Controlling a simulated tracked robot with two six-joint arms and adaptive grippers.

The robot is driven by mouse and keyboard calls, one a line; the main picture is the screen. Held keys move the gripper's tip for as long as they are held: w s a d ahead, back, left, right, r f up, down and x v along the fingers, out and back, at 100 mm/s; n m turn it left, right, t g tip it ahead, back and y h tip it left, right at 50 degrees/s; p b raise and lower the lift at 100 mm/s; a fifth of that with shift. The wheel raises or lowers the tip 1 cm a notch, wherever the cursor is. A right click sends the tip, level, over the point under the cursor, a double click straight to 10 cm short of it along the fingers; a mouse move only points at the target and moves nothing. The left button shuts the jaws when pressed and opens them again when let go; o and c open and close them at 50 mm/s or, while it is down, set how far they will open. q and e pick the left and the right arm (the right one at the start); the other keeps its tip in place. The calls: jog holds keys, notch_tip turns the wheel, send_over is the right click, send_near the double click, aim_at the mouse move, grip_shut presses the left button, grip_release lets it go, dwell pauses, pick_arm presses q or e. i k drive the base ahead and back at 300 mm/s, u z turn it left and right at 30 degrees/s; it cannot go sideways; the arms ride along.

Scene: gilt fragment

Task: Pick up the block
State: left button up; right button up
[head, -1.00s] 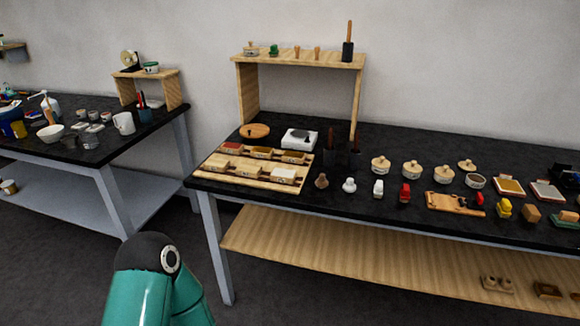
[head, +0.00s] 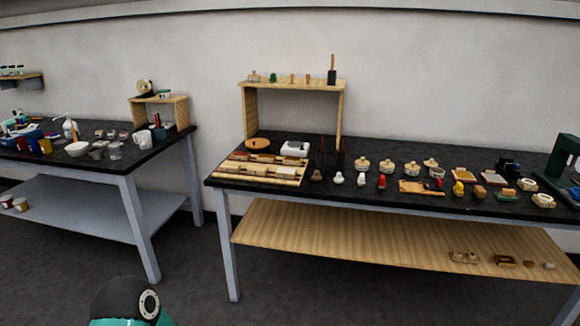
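Several small block-like things are in the head view; I cannot tell which one is the block. A small brown block (head: 479,192) sits near the front edge of the right table, beside a yellow piece (head: 458,189). A small tan block (head: 528,264) and a pale one (head: 548,266) rest on the wooden lower shelf. Neither gripper is in view. Only a teal and black part of my own arm shows at the bottom left, well short of the tables.
The right table (head: 222,180) holds a wooden tray (head: 236,176), a wooden riser (head: 250,115), lidded pots and small tools. The left table (head: 60,165) carries bowls, cups and bottles. Dark floor (head: 200,265) lies open between the tables and in front.

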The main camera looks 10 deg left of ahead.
aim_at(288, 161)
jog(key=u, duration=0.3)
jog(key=i, duration=0.9)
jog(key=u, duration=0.75)
jog(key=i, duration=1.25)
